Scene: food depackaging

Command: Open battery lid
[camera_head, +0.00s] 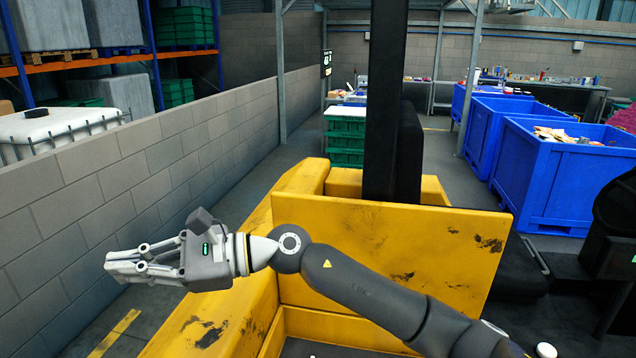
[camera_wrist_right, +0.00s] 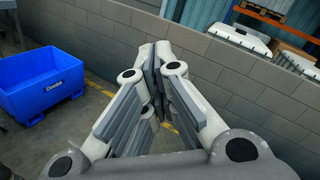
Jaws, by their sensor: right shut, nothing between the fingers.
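A yellow, scuffed truck body (camera_head: 205,325) fills the lower middle of the head view. A flat yellow panel (camera_head: 440,245) with dark scrapes stands upright on it, behind my right arm. I cannot tell for sure whether this panel is the battery lid. My right gripper (camera_head: 112,264) is to the left of the panel, over the truck's left edge, apart from the yellow surfaces. Its fingers are shut and empty; they also show closed together in the right wrist view (camera_wrist_right: 157,75). My right arm hides part of the panel and the truck. My left gripper is not in view.
A grey block wall (camera_head: 110,180) runs along the left, with a floor strip between it and the truck. A black mast (camera_head: 385,100) rises behind the panel. Large blue bins (camera_head: 560,190) stand at the right. Green crates (camera_head: 345,145) are stacked behind.

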